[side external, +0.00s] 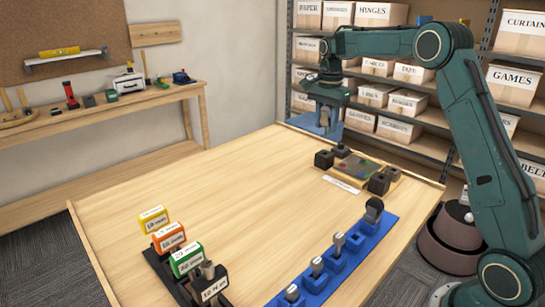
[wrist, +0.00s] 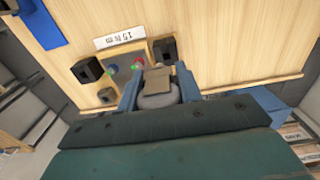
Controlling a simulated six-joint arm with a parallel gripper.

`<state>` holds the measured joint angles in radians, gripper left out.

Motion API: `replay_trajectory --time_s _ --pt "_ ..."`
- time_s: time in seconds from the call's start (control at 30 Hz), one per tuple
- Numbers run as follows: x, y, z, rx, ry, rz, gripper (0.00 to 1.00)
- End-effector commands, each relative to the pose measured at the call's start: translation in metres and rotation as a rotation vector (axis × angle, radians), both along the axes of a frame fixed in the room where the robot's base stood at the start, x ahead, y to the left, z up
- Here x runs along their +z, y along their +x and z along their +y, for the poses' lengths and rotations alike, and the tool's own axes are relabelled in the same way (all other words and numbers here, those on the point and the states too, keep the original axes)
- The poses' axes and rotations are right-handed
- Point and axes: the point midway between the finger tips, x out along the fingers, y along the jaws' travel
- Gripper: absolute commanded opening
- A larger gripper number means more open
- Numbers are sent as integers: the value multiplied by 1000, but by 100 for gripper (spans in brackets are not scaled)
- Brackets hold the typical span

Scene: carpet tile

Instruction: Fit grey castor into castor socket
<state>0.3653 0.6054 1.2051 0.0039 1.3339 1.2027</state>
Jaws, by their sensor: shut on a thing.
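My gripper (side external: 326,122) is shut on a grey rounded thing with a tan square plate, which I take to be the grey castor (wrist: 158,88). It hangs above the table's far edge, left of and above the wooden board (side external: 362,166). In the wrist view my gripper (wrist: 158,80) has one blue finger on each side of the castor. I cannot tell which one is the castor socket.
A blue rack (side external: 348,262) with several grey stemmed pieces and a dark wheel (side external: 374,210) lies at the table's right. Labelled orange (side external: 168,238) and green (side external: 186,260) boxes stand front left. A white label (side external: 342,185) lies by the board. The table's middle is clear.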

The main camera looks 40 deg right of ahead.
Motion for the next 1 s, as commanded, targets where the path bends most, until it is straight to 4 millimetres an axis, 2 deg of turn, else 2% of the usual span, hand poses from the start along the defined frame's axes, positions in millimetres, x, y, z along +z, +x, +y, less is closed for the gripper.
replay_trajectory --time_s 0.1,0.23,0.73,1.0 --pt "-3 5 -13 -1 0 -1 10" --pt "-4 8 -19 0 0 -1 10" --pt "-5 8 -20 1 0 -1 10" --pt "-14 8 -20 0 1 1 10"
